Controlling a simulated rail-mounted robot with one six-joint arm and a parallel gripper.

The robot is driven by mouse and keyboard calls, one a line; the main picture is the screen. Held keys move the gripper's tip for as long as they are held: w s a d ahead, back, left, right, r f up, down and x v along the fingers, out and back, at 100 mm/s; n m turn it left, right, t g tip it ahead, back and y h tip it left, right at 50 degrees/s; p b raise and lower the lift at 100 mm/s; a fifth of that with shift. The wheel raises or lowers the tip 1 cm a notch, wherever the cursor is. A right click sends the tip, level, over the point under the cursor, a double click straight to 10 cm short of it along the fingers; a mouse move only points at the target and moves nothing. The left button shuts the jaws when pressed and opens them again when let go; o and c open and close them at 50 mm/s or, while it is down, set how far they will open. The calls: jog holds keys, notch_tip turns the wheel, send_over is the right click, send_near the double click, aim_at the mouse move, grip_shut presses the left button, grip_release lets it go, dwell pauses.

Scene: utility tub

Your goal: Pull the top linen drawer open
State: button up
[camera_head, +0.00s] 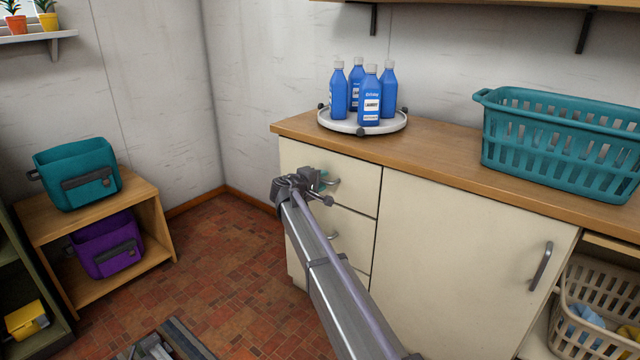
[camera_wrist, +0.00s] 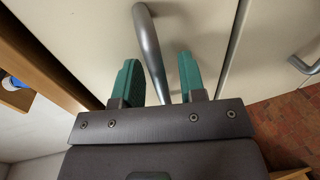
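The top drawer (camera_head: 348,175) is the cream front at the upper left of the counter cabinet. It looks shut, flush with the fronts around it. Its grey bar handle (camera_head: 333,183) is partly hidden behind my gripper (camera_head: 322,180) in the head view. In the wrist view the drawer handle (camera_wrist: 149,45) runs down between the two teal fingertips of my gripper (camera_wrist: 158,80). The fingers are apart, with a visible gap on both sides of the bar. I cannot tell how deep the bar sits between them.
A lower drawer handle (camera_wrist: 305,65) shows at the right of the wrist view. A cupboard door (camera_head: 455,250) adjoins the drawers. The worktop above carries a round tray (camera_head: 340,124) with several blue bottles and a teal basket (camera_head: 560,140). Tiled floor (camera_head: 215,270) is open at left.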

grip_shut()
dwell(0.3)
dwell(0.3)
